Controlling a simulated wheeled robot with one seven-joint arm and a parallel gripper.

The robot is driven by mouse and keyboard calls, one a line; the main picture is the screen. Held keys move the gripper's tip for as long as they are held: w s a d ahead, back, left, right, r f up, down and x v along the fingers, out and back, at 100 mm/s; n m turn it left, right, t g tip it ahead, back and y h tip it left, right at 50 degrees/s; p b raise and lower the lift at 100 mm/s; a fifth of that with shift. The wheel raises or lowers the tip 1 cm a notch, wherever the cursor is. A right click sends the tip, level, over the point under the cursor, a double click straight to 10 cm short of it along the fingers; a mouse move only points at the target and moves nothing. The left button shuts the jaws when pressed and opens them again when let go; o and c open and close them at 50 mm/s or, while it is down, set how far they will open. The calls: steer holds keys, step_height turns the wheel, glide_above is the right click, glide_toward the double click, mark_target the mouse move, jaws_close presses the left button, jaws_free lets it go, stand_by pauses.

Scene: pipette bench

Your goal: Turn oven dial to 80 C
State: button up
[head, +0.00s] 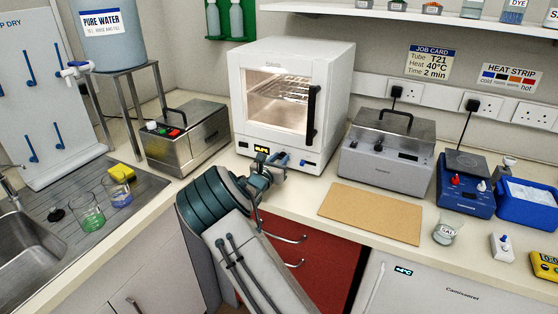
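The white oven (262,52) stands at the back centre of the bench, its glass door shut with a black handle (312,112) on the right. A small lit display (261,149) with yellow digits sits at the lower left of its front; I cannot read the digits. My gripper (277,161) is at the oven's lower front panel, just right of the display, with my arm coming up from below. Blue parts show there; I cannot clearly separate the dial from my fingertips. Contact with the dial and the dial's setting cannot be made out.
A steel bath (187,140) stands left of the oven and a grey lidded unit (388,150) right of it. A brown board (371,213) lies in front. A blue stirrer (465,186) and a beaker (446,232) are at the right. Glasses (90,214) stand by the sink.

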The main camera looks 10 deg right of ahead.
steer(key=shift+c, duration=1.2)
steer(key=shift+f+m+b, duration=0.15)
steer(key=shift+m+b, duration=0.15)
steer(key=shift+b, duration=0.35)
steer(key=shift+f+b, duration=0.1)
steer(key=shift+b, duration=0.4)
steer(key=m+b, duration=0.2)
steer(key=b, duration=0.1)
steer(key=shift+f+b, duration=0.1)
steer(key=shift+b, duration=0.2)
steer(key=m+b, duration=0.2)
steer(key=b, duration=0.2)
steer(key=shift+d+m, duration=0.1)
steer(key=shift+m, duration=0.2)
steer(key=shift+r+m+b, duration=0.2)
steer(key=shift+m+b, duration=0.3)
steer(key=shift+b, duration=0.35)
steer(key=shift+r, duration=0.1)
